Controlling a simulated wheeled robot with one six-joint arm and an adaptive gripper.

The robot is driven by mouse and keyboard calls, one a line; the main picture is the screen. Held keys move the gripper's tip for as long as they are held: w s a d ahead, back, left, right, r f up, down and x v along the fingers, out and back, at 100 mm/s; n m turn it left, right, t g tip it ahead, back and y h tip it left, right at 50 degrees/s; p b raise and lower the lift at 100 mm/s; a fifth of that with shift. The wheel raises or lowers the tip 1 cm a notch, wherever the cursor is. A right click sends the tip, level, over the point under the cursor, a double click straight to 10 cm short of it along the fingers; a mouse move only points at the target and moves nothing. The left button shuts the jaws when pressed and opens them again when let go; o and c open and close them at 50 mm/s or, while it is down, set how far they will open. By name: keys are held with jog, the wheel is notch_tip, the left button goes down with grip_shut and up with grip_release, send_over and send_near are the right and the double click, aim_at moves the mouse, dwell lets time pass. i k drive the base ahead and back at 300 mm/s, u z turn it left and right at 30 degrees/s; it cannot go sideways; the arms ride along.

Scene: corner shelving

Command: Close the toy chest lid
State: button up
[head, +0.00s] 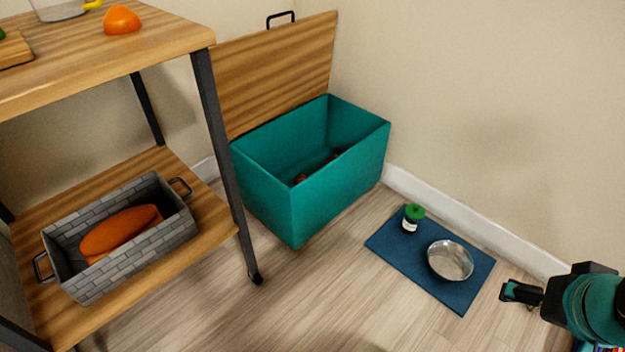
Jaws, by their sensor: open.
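The toy chest (335,188) is a teal open-topped box on the floor in the corner, in the middle of the head view. Its wooden lid (275,75) stands raised at the back against the wall, with a black handle (281,16) on its top edge. A few small brownish things lie inside the chest, mostly in shadow. My gripper (507,294) is at the lower right, open and empty, well apart from the chest and lid.
A wooden shelf cart (200,215) stands left of the chest, its post close to the chest and lid. A blue mat (400,258) with a metal bowl (450,261) and a green-capped jar (412,217) lies between my gripper and the chest. The floor before the chest is clear.

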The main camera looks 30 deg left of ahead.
aim_at(263, 76)
jog(key=z, duration=0.15)
jog(key=i, duration=0.9)
jog(key=u, duration=2.05)
jog(key=i, duration=0.5)
jog(key=z, duration=0.05)
